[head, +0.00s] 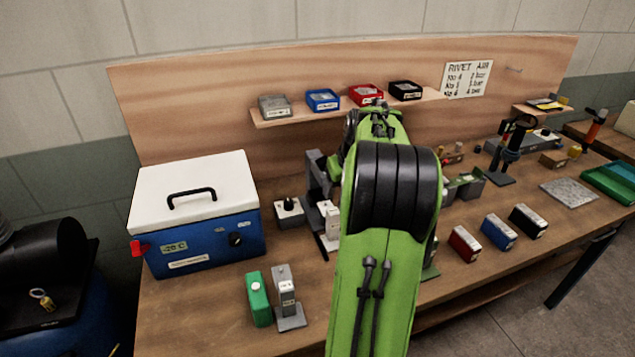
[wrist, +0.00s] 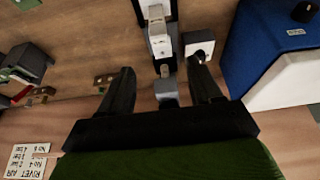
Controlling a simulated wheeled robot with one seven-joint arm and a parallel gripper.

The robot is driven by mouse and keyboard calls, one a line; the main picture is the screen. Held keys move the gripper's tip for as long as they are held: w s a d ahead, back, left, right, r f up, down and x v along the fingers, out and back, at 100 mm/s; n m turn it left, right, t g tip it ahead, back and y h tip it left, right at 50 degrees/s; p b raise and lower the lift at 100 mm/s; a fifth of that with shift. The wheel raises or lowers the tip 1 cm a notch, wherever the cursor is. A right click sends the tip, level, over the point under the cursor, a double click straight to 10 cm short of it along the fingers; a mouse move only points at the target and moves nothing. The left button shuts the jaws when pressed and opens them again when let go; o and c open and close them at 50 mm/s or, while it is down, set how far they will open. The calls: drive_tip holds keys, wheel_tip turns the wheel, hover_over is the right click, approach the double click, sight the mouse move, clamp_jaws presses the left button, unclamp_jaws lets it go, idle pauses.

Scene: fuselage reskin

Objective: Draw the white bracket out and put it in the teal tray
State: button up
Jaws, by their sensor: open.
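A white part (head: 332,222), which looks like the white bracket, stands in a grey upright fixture (head: 316,180) just left of my arm. In the wrist view the white part (wrist: 158,36) is at top centre, beyond my fingertips. My gripper (wrist: 164,78) is open, with a finger on each side and a grey piece (wrist: 166,88) showing between them. I cannot tell whether it touches anything. My green arm hides the gripper in the head view. A green-teal tray (head: 606,187) lies at the bench's far right and is partly cut off.
A blue cooler box (head: 205,240) with a white lid stands left of the fixture. A small grey box with a black knob (head: 289,210) sits between them. Red (head: 465,244), blue (head: 499,232) and black (head: 528,220) boxes line the front right. A shelf holds several small bins.

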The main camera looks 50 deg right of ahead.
sight(335, 213)
drive_tip(key=b+x, duration=0.2)
drive_tip(key=x, duration=1.3)
drive_tip(key=shift+d+f, duration=0.15)
drive_tip(key=shift+f, duration=0.15)
drive_tip(key=shift+c, duration=0.3)
clamp_jaws()
